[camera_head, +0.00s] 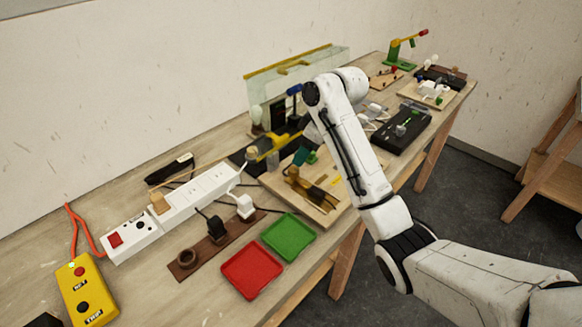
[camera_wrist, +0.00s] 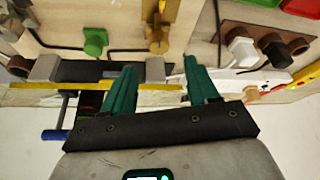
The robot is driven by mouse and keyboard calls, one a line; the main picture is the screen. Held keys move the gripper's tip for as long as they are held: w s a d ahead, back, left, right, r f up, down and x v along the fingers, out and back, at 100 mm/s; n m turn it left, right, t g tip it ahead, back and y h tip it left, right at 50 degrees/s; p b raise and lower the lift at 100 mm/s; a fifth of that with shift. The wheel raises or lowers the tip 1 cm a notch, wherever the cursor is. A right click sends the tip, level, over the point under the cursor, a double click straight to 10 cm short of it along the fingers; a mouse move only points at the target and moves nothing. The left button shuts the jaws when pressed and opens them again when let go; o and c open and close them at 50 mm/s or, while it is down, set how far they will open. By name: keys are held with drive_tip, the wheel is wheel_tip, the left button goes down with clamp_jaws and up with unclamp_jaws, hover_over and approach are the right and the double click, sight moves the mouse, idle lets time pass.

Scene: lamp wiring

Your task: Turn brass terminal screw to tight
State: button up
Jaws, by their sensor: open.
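My gripper (camera_wrist: 160,82) has two teal fingers, spread apart with nothing between them. In the head view my gripper (camera_head: 300,157) hangs over the back of the wooden wiring board (camera_head: 336,206). A brass-coloured fixture (camera_head: 312,190) stands on this board. In the wrist view a brass-coloured upright part (camera_wrist: 158,40) lies just beyond the gap between the fingertips, apart from them. I cannot clearly make out the terminal screw itself or how tight it is. A green knob (camera_wrist: 95,42) stands to its left in the wrist view.
A white power strip (camera_head: 185,203), a red tray (camera_head: 252,273), a green tray (camera_head: 289,237) and a yellow control box (camera_head: 86,290) are on the left. A yellow-handled clamp (camera_head: 272,146) and a clear panel (camera_head: 297,72) stand behind. A black box (camera_head: 402,131) is at right.

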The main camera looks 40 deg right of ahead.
sight(294, 169)
drive_tip(key=x, duration=0.7)
drive_tip(key=shift+w+f, duration=0.1)
drive_tip(key=shift+f, duration=0.2)
